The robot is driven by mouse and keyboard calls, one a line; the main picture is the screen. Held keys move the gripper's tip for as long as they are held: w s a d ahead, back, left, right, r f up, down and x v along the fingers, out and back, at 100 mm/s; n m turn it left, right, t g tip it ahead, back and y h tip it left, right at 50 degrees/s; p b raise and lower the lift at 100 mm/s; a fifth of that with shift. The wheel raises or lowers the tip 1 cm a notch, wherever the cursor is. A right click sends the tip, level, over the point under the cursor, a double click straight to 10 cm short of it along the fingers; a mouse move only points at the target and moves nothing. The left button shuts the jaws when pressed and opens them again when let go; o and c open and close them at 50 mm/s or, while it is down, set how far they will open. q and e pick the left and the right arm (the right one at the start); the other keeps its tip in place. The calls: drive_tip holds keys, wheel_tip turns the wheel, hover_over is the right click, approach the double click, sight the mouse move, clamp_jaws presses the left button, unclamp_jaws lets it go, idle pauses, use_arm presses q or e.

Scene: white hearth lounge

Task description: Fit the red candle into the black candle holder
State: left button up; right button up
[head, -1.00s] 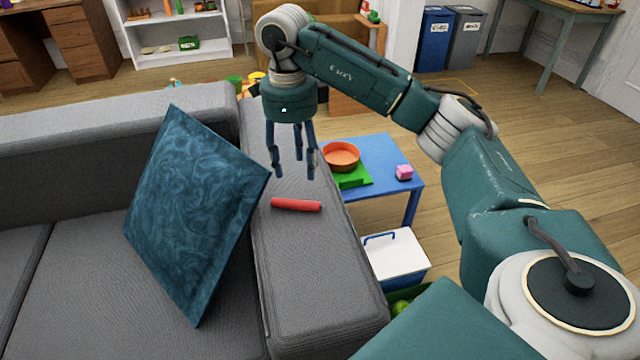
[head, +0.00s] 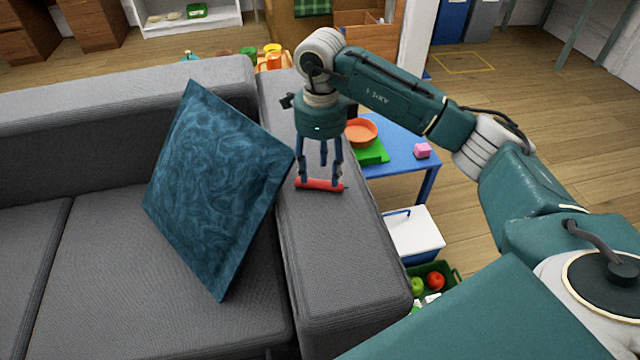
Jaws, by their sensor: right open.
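The red candle (head: 320,185) lies on its side on the grey sofa's armrest (head: 335,240). My right gripper (head: 321,178) points down at the candle, with its fingers open around it or just above it. Whether the fingers touch the candle cannot be told. I do not see the black candle holder in this view. My left gripper is not in view.
A blue pillow (head: 220,190) leans on the sofa by the armrest. Right of the armrest stand a blue table (head: 405,180) with an orange bowl (head: 361,132) and a pink cube (head: 422,150), a white-lidded box (head: 414,230) and a green crate (head: 452,276) holding fruit.

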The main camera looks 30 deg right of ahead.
sight(319, 184)
drive_tip(key=f, duration=0.4)
drive_tip(key=shift+w+a, duration=0.1)
drive_tip(key=shift+w, duration=0.1)
drive_tip(key=shift+f, duration=0.2)
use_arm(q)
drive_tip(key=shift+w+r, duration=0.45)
use_arm(e)
clamp_jaws()
drive_tip(key=shift+r, duration=0.15)
